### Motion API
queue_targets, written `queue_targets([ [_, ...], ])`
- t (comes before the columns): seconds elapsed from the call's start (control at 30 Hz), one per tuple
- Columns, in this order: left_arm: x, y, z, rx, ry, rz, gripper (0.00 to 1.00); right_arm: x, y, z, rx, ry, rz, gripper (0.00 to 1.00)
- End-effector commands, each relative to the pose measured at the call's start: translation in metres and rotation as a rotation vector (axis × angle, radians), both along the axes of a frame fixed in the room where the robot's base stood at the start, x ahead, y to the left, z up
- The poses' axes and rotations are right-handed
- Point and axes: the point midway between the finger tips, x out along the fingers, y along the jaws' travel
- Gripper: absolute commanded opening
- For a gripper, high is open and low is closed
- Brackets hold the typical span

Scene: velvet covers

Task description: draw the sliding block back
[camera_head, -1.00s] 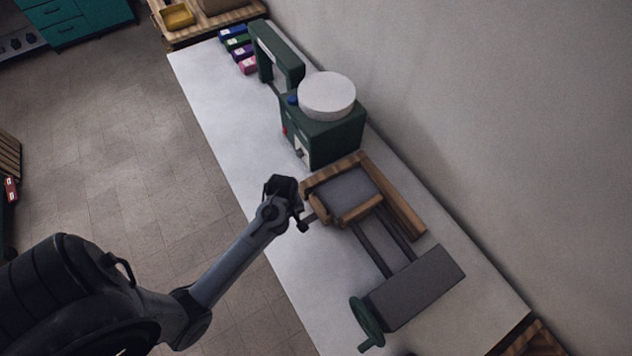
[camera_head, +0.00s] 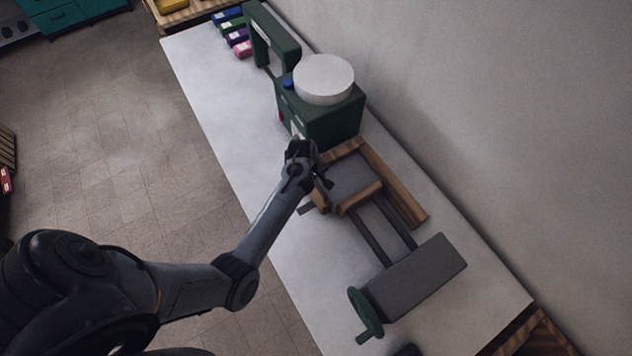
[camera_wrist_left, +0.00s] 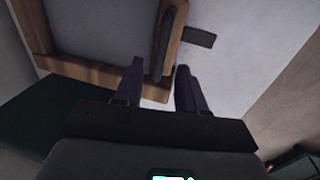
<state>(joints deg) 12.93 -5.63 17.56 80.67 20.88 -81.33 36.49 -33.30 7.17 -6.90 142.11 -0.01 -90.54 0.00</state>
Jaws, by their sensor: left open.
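The sliding assembly on the bench has a wood-framed block with a grey top (camera_head: 352,172), two dark rails (camera_head: 383,228) and a grey end block (camera_head: 415,278) with a green crank (camera_head: 363,312). I cannot tell for certain which part is the sliding block. My left gripper (camera_head: 325,183) is at the frame's left edge. In the left wrist view its open fingers (camera_wrist_left: 160,66) point at the wooden frame (camera_wrist_left: 90,70). A dark handle-like bar (camera_wrist_left: 170,38) on the frame lines up between the fingertips; contact cannot be told. My right gripper is not in view.
A green machine with a white round top (camera_head: 324,79) stands just beyond the frame. Several coloured boxes (camera_head: 237,37) sit at the far end. The wall runs close along the right. The bench's left strip (camera_head: 225,125) is clear.

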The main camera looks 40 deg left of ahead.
Motion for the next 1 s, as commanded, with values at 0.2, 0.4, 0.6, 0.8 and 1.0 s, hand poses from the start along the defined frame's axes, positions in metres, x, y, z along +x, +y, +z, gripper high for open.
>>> queue_targets([
  [0.2, 0.004, -0.002, -0.022, -0.001, 0.001, 0.000, 0.40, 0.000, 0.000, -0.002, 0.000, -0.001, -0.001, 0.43],
  [0.4, 0.005, -0.002, -0.027, 0.000, -0.001, -0.001, 0.40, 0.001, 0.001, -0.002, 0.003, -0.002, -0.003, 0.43],
  [0.6, 0.005, -0.002, -0.028, 0.000, -0.001, -0.001, 0.40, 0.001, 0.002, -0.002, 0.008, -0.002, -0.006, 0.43],
  [0.8, 0.005, -0.002, -0.027, 0.000, 0.000, -0.001, 0.13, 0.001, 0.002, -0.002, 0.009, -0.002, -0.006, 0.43],
  [1.0, 0.005, -0.002, -0.027, 0.000, 0.000, -0.001, 0.00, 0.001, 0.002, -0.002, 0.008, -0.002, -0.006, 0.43],
])
